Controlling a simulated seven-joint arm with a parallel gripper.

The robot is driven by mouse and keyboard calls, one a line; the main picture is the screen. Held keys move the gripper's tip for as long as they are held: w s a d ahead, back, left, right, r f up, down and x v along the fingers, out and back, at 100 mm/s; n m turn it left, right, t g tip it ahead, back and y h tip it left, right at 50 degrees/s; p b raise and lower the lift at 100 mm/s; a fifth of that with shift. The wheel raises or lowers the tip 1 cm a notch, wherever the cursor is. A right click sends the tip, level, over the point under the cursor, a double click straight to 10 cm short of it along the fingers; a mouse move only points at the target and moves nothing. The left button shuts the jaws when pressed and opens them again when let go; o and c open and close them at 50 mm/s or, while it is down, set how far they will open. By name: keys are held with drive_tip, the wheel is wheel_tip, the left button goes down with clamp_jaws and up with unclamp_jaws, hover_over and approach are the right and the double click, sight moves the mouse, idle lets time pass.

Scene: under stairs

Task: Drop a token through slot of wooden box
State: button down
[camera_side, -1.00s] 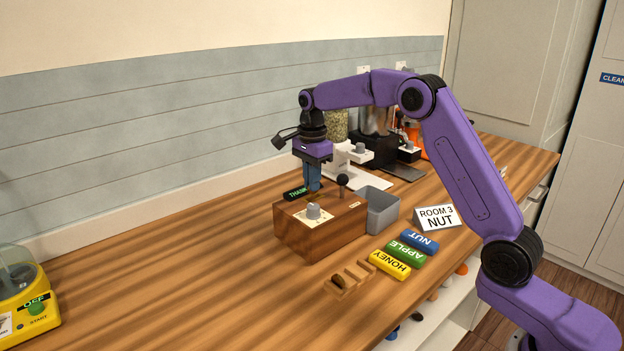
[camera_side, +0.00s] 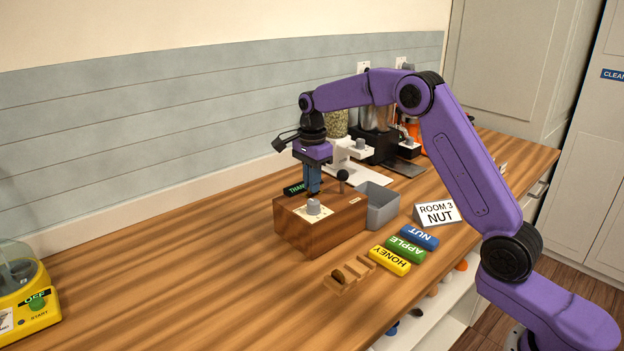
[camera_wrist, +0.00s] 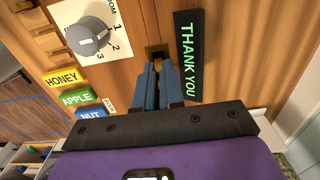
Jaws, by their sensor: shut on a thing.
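The wooden box (camera_side: 290,232) stands on the counter, with a knob on a white plate (camera_side: 313,212) and a black-balled lever (camera_side: 343,176) on top. Its slot (camera_wrist: 155,48), with a brass-coloured surround, is in the box top just beyond my fingertips in the wrist view. My gripper (camera_side: 313,190) points down close above the box top, behind the knob. Its blue fingers (camera_wrist: 158,70) are nearly together at the slot, shut on a token that they mostly hide. A brown token (camera_side: 338,275) sits in the small wooden rack (camera_side: 348,284) in front of the box.
A black THANK YOU sign (camera_wrist: 188,55) stands close beside my fingers. A grey bin (camera_side: 382,208) is right of the box. HONEY, APPLE (camera_side: 405,249) and NUT blocks and a ROOM 3 NUT card (camera_side: 438,213) lie further right. The counter's left half is mostly clear.

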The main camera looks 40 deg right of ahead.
drive_tip(key=shift+f, duration=0.3)
drive_tip(key=c, duration=0.7)
unclamp_jaws()
drive_tip(key=shift+r, duration=3.05)
